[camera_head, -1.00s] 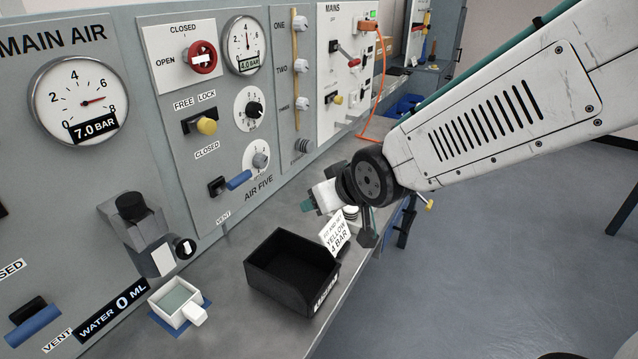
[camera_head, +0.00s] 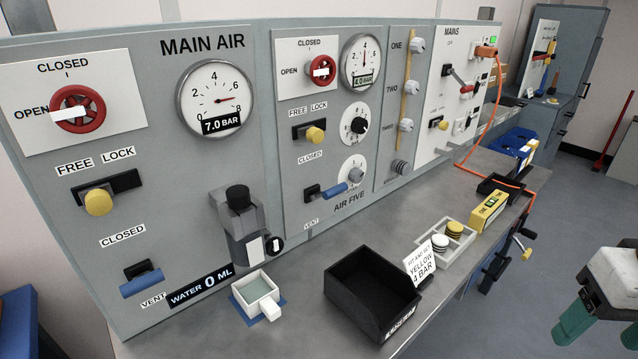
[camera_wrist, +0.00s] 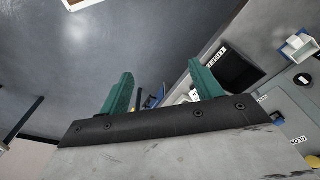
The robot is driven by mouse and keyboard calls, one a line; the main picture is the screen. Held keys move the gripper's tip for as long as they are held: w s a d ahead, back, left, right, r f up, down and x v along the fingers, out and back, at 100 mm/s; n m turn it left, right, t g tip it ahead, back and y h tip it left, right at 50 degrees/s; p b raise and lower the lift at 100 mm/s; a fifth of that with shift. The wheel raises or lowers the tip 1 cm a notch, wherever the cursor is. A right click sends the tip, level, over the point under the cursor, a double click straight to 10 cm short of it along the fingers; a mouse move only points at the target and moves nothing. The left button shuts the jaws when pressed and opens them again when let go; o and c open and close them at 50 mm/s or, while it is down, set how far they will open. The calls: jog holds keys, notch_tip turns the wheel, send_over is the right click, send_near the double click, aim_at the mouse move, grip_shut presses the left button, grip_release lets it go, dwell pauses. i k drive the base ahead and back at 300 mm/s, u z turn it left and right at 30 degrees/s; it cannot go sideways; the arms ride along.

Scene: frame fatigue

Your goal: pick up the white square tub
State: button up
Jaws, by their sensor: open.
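The white square tub (camera_head: 258,296) stands on a blue pad on the bench, below the grey dispenser (camera_head: 240,225). It has a small block-like handle at its front right, and its inside looks grey-green. In the wrist view the tub (camera_wrist: 299,46) shows at the upper right, far from the fingers. My gripper (camera_head: 603,328) is at the lower right of the head view, out over the floor and well away from the bench. Its green fingers (camera_wrist: 163,85) are apart with nothing between them.
A black open bin (camera_head: 372,290) stands right of the tub at the bench front. Beyond it are a white tray (camera_head: 446,252) with round caps, a sign card (camera_head: 422,266) and a yellow box (camera_head: 489,212). The control panel (camera_head: 150,75) walls the back. The floor (camera_head: 500,310) beside my gripper is clear.

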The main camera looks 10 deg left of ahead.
aim_at(257, 292)
jog(key=z, duration=0.05)
jog(key=k, duration=0.15)
jog(key=u, duration=3.15)
jog(key=k, duration=1.05)
jog(key=z, duration=1.45)
jog(key=i, duration=0.5)
jog(key=u, duration=0.05)
